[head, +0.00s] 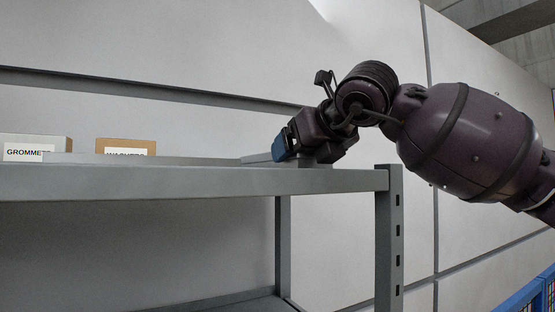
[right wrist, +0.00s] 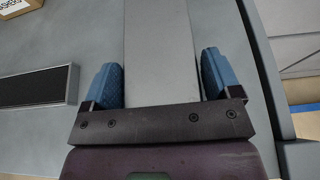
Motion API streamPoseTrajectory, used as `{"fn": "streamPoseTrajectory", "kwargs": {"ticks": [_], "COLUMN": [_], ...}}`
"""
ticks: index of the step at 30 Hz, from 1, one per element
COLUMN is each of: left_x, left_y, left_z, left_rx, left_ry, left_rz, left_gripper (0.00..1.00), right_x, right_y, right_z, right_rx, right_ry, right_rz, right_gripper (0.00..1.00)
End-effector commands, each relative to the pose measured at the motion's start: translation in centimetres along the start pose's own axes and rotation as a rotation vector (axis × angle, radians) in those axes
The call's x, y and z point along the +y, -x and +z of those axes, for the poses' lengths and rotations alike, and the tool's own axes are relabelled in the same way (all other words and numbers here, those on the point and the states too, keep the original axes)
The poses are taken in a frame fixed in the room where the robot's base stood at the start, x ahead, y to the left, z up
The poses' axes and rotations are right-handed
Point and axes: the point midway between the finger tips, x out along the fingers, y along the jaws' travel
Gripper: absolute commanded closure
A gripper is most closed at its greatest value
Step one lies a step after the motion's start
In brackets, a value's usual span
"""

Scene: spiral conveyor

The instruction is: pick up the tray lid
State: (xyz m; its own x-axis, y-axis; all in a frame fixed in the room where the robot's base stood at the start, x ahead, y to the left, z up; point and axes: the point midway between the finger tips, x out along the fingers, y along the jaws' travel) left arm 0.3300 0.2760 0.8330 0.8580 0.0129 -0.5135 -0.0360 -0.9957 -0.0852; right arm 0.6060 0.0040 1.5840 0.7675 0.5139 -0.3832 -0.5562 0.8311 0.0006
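The only thing I can take for the tray lid is a flat light-grey strip (right wrist: 162,45) in the right wrist view, running away from me between the fingers. A thin grey slab (head: 258,158) on the shelf top beside the gripper in the head view looks like the same piece. My right gripper (right wrist: 162,80) has its two blue fingers wide apart, one on each side of the strip, close to its edges. I cannot make out firm contact. In the head view this gripper (head: 288,147) is low over the shelf top. My left gripper is not in view.
The grey metal shelf (head: 190,182) has an upright post (head: 388,240) at its right end. A box marked GROMMETS (head: 36,146) and a brown box (head: 126,146) stand at the left. A grey-rimmed dark recess (right wrist: 40,88) lies left of the fingers in the wrist view.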

Motion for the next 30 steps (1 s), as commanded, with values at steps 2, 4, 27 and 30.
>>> {"fn": "streamPoseTrajectory", "kwargs": {"ticks": [2, 4, 27, 30], "left_x": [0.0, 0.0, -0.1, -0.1], "left_y": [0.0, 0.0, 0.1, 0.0], "left_z": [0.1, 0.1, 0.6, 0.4], "left_rx": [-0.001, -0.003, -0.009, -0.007], "left_ry": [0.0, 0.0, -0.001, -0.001], "left_rz": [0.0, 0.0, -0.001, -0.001], "left_gripper": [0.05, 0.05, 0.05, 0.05], "right_x": [0.0, 0.0, 0.1, 0.1], "right_y": [0.0, 0.0, 2.9, 4.0], "right_z": [0.0, 0.0, 6.8, 9.4], "right_rx": [0.0, 0.0, -0.006, -0.005], "right_ry": [0.0, 0.0, -0.001, -0.002], "right_rz": [0.0, 0.0, -0.001, -0.001], "right_gripper": [0.29, 0.4, 0.57, 0.57]}}
